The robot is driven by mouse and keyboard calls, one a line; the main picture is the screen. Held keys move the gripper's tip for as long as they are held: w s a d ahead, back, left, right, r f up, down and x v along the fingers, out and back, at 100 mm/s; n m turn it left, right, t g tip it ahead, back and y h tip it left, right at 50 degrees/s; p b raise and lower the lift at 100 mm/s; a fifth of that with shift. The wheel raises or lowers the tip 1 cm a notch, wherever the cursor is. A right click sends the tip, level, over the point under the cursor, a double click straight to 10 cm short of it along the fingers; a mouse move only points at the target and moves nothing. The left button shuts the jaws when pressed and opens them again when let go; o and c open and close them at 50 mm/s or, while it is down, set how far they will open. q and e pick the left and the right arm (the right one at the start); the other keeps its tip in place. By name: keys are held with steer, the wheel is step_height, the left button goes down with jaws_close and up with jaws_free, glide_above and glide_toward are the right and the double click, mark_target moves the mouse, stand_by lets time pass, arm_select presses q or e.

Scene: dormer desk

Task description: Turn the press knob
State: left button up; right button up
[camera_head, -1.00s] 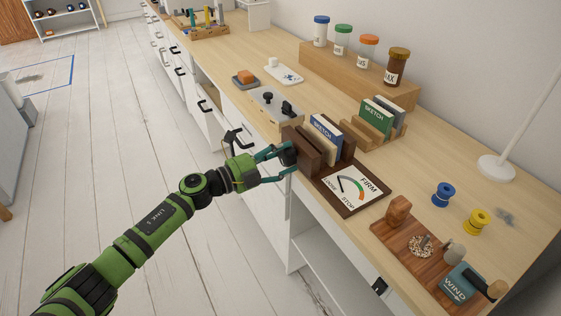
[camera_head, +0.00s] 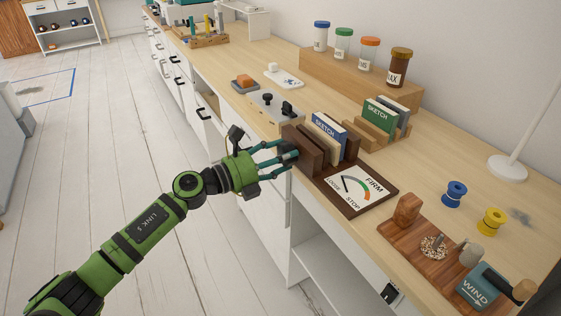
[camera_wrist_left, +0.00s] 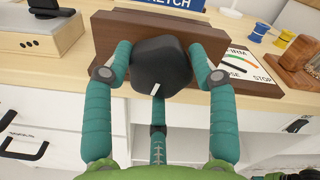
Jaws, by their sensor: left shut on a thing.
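The press (camera_head: 306,150) is a dark brown wooden frame at the desk's front edge, with upright books (camera_head: 328,135) in it, one blue and marked SKETCH. Its black knob (camera_wrist_left: 162,62) faces the front and carries a short white mark, seen low and slightly tilted in the left wrist view. My left gripper (camera_head: 286,153) is shut on the knob, with teal fingers on both sides and one below. In the head view the fingers mostly hide the knob. A dial (camera_head: 356,189) marked LOOSE, FIRM and STOP lies beside the press; its dark needle leans toward the left. My right gripper is out of view.
A wooden board (camera_head: 432,240) with a WIND box (camera_head: 482,288) is at the right. Blue (camera_head: 454,194) and yellow (camera_head: 492,221) spools stand behind it. A grey plate with black knobs (camera_head: 276,112) is left of the press. Open floor lies left of the desk.

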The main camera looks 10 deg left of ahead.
arm_select(q)
steer(key=shift+s+d+f+m, duration=0.3)
steer(key=shift+f+m, duration=0.25)
steer(key=shift+m, duration=0.05)
steer(key=shift+b, duration=0.3)
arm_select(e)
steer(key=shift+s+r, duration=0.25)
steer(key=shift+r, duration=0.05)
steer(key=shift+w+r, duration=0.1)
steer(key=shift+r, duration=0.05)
arm_select(q)
steer(key=o, duration=1.1)
steer(key=shift+o, duration=0.2)
steer(key=shift+w+a+r, duration=0.1)
steer(key=shift+r, duration=0.05)
